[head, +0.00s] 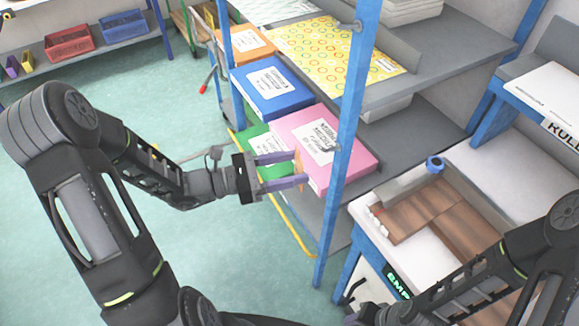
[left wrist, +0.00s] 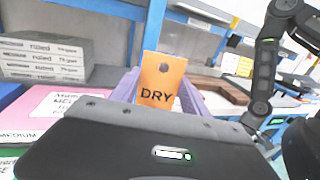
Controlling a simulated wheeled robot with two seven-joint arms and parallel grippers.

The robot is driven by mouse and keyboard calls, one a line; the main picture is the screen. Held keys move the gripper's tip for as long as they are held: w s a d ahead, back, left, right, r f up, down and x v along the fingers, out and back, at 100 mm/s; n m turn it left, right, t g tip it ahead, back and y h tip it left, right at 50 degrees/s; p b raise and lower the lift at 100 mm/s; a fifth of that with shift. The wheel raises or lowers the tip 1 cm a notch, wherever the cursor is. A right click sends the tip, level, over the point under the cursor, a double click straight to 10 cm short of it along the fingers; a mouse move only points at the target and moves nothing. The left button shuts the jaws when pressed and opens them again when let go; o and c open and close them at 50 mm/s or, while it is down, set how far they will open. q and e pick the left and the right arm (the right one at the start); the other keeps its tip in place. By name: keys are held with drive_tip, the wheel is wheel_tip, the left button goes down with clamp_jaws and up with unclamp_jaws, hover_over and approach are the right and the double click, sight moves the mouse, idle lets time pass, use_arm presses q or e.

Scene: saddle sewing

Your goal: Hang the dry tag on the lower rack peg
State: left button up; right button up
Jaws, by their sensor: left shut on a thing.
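The orange dry tag (left wrist: 161,85) stands upright between the purple fingers of my left gripper (left wrist: 162,98) in the left wrist view, its "DRY" lettering and round hole facing the camera. In the head view my left gripper (head: 297,169) is shut on the tag (head: 299,166), seen as a thin orange edge. It is left of the rack's blue front post (head: 345,130), in front of the pink box. A small peg (head: 334,148) shows low on the post, and another (head: 352,26) higher up. The tag appears apart from both. My right gripper (head: 368,312) is at the bottom, its fingers unclear.
Pink (head: 348,160), blue (head: 272,92), orange (head: 243,43) and green (head: 254,140) boxes stand on the rack close to my left gripper. A workbench with a brown wooden board (head: 425,212) is at the right. Open floor (head: 185,250) lies left of the rack.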

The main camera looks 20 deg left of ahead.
sight(340, 154)
use_arm(q)
drive_tip(key=shift+w+d+f+b, duration=0.25)
drive_tip(key=shift+w+d+b, duration=0.15)
drive_tip(key=shift+w+d, duration=0.65)
drive_tip(key=shift+w+d+f+b, duration=0.2)
drive_tip(key=shift+w+d+b, duration=0.15)
drive_tip(key=shift+w+d, duration=0.7)
drive_tip(key=shift+w+d+f+b, duration=0.35)
drive_tip(key=shift+w+d, duration=0.4)
drive_tip(key=shift+w, duration=0.55)
drive_tip(key=shift+r, duration=0.1)
drive_tip(key=o, duration=1.2)
